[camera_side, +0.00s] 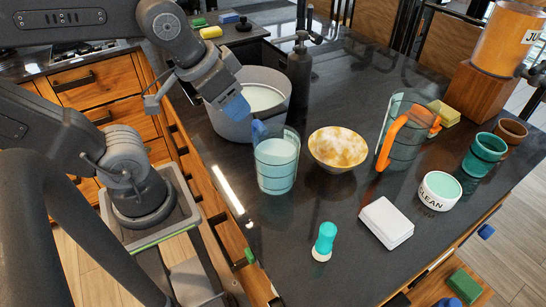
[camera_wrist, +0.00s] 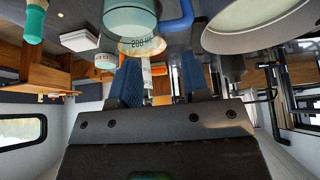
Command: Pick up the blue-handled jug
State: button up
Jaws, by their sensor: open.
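The blue-handled jug (camera_side: 277,168) stands upright on the dark counter in the middle of the side view, clear-walled with pale liquid inside. Its blue handle (camera_side: 258,131) is on the far left side of the jug, towards my gripper. In the wrist view, which looks upside down, the jug (camera_wrist: 130,20) is at the top and its handle (camera_wrist: 177,22) curves to its right. My gripper (camera_side: 237,106) has blue fingertips and hangs over the near rim of the grey pot, up and left of the handle and apart from it. In the wrist view the gripper (camera_wrist: 160,75) is open and empty.
The grey pot (camera_side: 234,124) is close beside the jug. A marbled bowl (camera_side: 338,149) stands right of the jug, then an orange-handled jug (camera_side: 392,142). A dark bottle (camera_side: 300,72) is behind. A teal-topped shaker (camera_side: 325,238) and white block (camera_side: 386,222) are nearer the front.

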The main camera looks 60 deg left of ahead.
dwell(0.3)
jog(key=o, duration=0.4)
jog(key=shift+c, duration=0.2)
notch_tip(320, 180, up, 3)
jog(key=n+g, duration=0.5)
jog(key=n, duration=0.6)
send_over(258, 118)
jog(key=f, duration=0.8)
jog(key=shift+d+f, duration=0.2)
jog(key=shift+f, duration=0.15)
jog(key=shift+a+f, duration=0.15)
jog(key=shift+f, duration=2.55)
